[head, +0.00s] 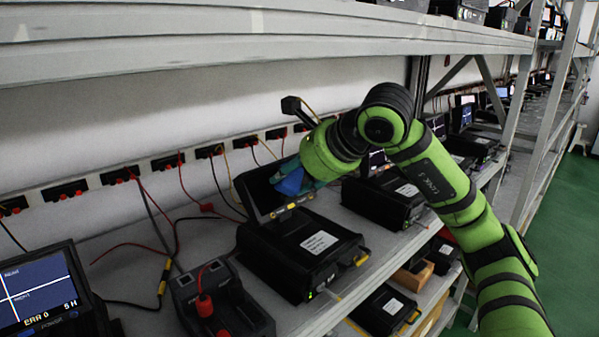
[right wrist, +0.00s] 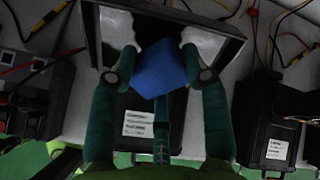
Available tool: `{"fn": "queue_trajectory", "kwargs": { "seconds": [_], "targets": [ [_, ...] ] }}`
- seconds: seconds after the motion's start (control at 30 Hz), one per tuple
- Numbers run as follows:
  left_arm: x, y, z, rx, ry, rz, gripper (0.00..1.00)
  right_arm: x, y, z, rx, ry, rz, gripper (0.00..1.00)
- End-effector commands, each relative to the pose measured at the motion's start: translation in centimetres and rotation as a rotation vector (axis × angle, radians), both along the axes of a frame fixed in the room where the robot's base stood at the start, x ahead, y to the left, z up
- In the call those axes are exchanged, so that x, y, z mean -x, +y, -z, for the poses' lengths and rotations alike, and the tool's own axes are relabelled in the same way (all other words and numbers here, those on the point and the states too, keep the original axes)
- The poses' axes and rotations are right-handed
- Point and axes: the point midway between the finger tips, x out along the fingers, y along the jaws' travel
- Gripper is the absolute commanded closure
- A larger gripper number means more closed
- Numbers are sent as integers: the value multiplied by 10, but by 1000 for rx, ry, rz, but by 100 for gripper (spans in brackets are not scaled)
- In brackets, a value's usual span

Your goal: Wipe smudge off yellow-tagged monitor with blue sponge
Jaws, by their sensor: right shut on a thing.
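The monitor (head: 254,192) with a yellow tag (head: 291,206) on its lower bezel stands tilted on a black unit (head: 305,250) on the shelf. Its screen is dark. My right gripper (head: 304,180) is shut on the blue sponge (head: 289,183), in front of the screen's right part. In the right wrist view the sponge (right wrist: 160,68) sits between both fingers, before the monitor (right wrist: 226,46). Pale patches (right wrist: 117,28) show on the screen on both sides of the sponge; smudge or reflection, I cannot tell. Whether the sponge touches the screen is unclear. My left gripper is out of view.
A lit monitor (head: 40,290) reading an error stands at the lower left. A black device with a red plug (head: 205,305) is beside the unit. Red, black and yellow cables hang from wall sockets (head: 120,176). Another black unit (head: 383,200) is to the right, and an upper shelf (head: 250,30) runs above.

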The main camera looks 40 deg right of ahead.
Motion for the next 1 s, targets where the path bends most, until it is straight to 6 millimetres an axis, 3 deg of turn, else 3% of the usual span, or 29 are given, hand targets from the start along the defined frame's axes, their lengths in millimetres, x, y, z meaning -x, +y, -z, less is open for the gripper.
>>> {"fn": "queue_trajectory", "kwargs": {
  "seconds": [1.0],
  "targets": [
    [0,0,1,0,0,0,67,-6,1,6,0,1,1,79]
  ]
}}
